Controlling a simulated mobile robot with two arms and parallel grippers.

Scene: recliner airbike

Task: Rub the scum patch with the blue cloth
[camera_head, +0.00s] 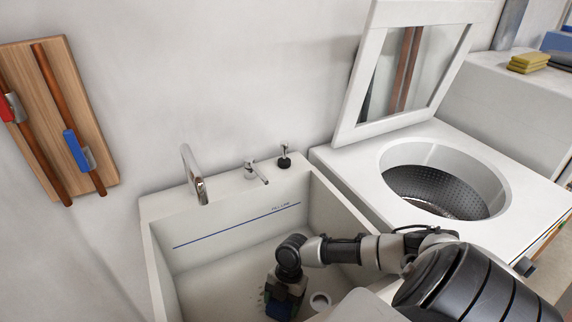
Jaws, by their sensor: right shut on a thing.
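My right gripper (286,288) reaches down into the white sink (152,250) from the right. It is shut on the blue cloth (279,311), which shows as a small dark blue piece below the fingers, low over the sink floor. Most of the cloth is hidden by the gripper, and I cannot tell whether it touches the floor. Faint grey-green specks just left of the gripper look like part of the scum patch (264,293); the rest is hidden behind the gripper and cloth. My left gripper is not in view.
A white ring-shaped fitting (320,300) lies right of the gripper on the sink floor. A spout (196,175) and a handle tap (256,171) stand at the sink's back edge. A washer (440,180) with raised lid adjoins on the right. The sink's left part is clear.

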